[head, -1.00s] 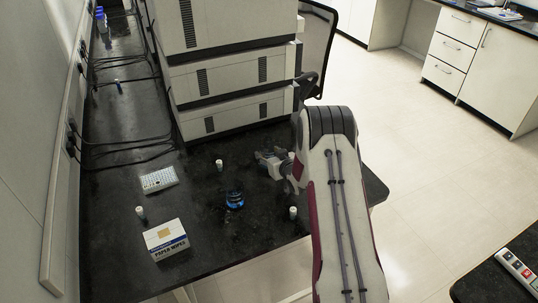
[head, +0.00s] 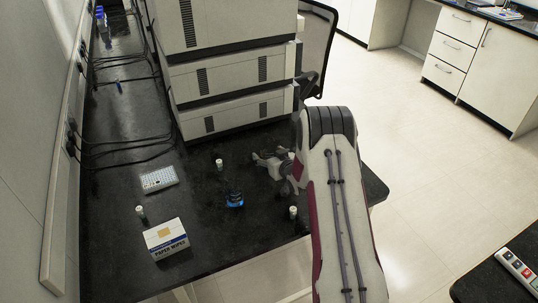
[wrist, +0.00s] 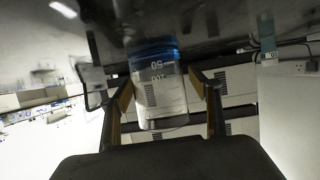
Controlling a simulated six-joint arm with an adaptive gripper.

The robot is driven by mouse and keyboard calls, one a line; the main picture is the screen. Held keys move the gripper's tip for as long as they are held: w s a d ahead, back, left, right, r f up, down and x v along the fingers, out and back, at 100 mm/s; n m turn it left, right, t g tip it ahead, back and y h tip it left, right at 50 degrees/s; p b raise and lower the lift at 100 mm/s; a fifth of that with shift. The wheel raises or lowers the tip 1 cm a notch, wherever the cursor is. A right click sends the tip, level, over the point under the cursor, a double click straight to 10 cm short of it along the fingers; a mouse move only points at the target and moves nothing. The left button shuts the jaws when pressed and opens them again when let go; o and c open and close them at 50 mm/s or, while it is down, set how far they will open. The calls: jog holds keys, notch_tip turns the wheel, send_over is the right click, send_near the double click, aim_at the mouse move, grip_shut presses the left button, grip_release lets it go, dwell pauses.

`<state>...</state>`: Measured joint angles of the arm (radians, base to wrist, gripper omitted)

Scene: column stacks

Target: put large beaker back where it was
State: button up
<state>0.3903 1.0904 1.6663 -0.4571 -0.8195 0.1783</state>
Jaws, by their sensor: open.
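The large beaker (wrist: 158,95) is clear with printed marks and a blue band of contents at its base. The wrist view is upside down, and there the beaker appears between the lines of my two fingers, with no clear contact. In the head view only its blue part (head: 235,201) shows well, on the dark bench left of my arm; its clear walls are hard to make out. My gripper (head: 262,159) is open, above and right of the blue part in that picture. The wrist view also shows my gripper (wrist: 166,90) spread and empty.
Small white-capped containers (head: 219,163) (head: 140,211) (head: 292,212) stand around the beaker. A white rack (head: 159,179) and a paper wipes box (head: 166,239) lie to the left. Stacked instruments (head: 228,75) stand behind. Bare bench lies between the box and beaker.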

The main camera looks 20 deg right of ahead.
aim_at(273, 155)
jog(key=shift+r, duration=0.15)
jog(key=shift+v, duration=1)
jog(key=v, duration=0.3)
jog(key=shift+r, duration=0.25)
notch_tip(273, 155, up, 6)
jog(key=shift+r, duration=0.15)
jog(key=shift+r, duration=0.1)
